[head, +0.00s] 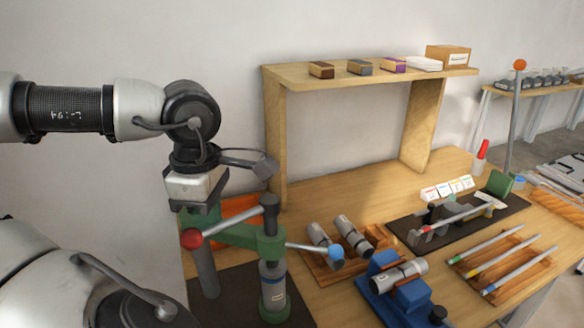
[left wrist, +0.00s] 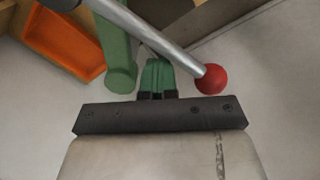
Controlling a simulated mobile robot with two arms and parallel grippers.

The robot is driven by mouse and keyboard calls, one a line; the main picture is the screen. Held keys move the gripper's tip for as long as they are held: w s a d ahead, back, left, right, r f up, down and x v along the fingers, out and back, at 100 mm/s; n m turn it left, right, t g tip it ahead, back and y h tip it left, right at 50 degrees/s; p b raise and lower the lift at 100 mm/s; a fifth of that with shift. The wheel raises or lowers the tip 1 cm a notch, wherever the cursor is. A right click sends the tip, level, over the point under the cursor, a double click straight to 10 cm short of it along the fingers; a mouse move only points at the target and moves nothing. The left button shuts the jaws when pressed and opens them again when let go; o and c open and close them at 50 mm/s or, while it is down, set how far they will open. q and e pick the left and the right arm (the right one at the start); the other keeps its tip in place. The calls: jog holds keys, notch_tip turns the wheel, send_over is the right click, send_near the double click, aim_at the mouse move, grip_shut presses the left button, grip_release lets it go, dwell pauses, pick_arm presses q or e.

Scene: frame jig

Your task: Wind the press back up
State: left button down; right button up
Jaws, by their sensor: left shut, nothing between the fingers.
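The green press (head: 240,236) stands on a dark mat at the front centre. A bar runs from its dark hub (head: 270,203) down left to a red ball (head: 192,239); another bar ends in a blue ball (head: 336,253) on the right. A grey cylinder (head: 273,284) stands under the press head. My left gripper (head: 204,214) hangs just above the red-ball bar, shut and empty. In the left wrist view its green fingertips (left wrist: 158,76) appear beside the bar and the red ball (left wrist: 211,79); contact cannot be told. My right gripper is not in view.
An orange bin (head: 237,207) lies behind the press. Grey cylinders (head: 353,236) in a wooden tray and a blue fixture (head: 382,267) stand to its right. A wooden shelf (head: 345,76) rises behind. A dark board (head: 500,216) and a pen tray (head: 540,272) lie farther right.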

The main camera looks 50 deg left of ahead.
pick_arm(q)
jog(key=shift+s+d, duration=0.1)
jog(key=shift+d, duration=0.1)
jog(key=d, duration=0.4)
dwell(0.3)
jog(key=d, duration=0.1)
jog(key=w+d+b, duration=0.1)
jog(key=d, duration=0.1)
jog(key=shift+w+d+b, duration=0.3)
jog(key=shift+d+b, duration=0.05)
jog(key=shift+d, duration=0.05)
